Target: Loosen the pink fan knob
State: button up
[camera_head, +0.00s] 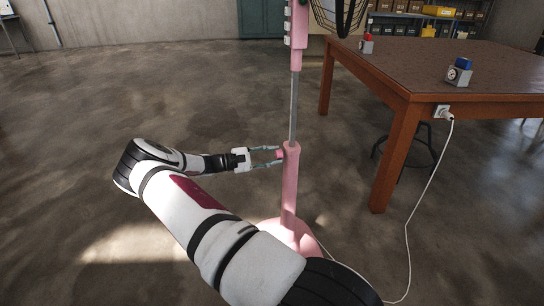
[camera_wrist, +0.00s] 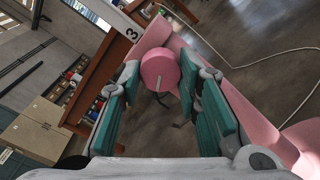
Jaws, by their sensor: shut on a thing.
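The pink knob (camera_wrist: 160,70) is a round disc with a pale line on its face, on the side of the pink fan stand (camera_head: 291,185). In the head view the knob (camera_head: 280,154) sits near the top of the lower pink tube, partly hidden by my fingers. My gripper (camera_head: 268,156) reaches in from the left, level with the knob. In the wrist view its two teal-padded fingers (camera_wrist: 160,88) lie on either side of the knob, shut on it. The fan's black cage (camera_head: 338,15) shows only in part at the top.
A brown table (camera_head: 430,70) stands to the right, with small grey boxes bearing a red top (camera_head: 366,44) and a blue top (camera_head: 459,73). A white cord (camera_head: 424,195) hangs from its socket to the floor near the fan's round pink base (camera_head: 290,236). The floor at left is clear.

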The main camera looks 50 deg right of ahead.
jog(key=o, duration=1.1)
jog(key=shift+o, duration=0.2)
jog(key=shift+w, duration=0.1)
jog(key=v, duration=1.2)
jog(key=shift+f, duration=0.1)
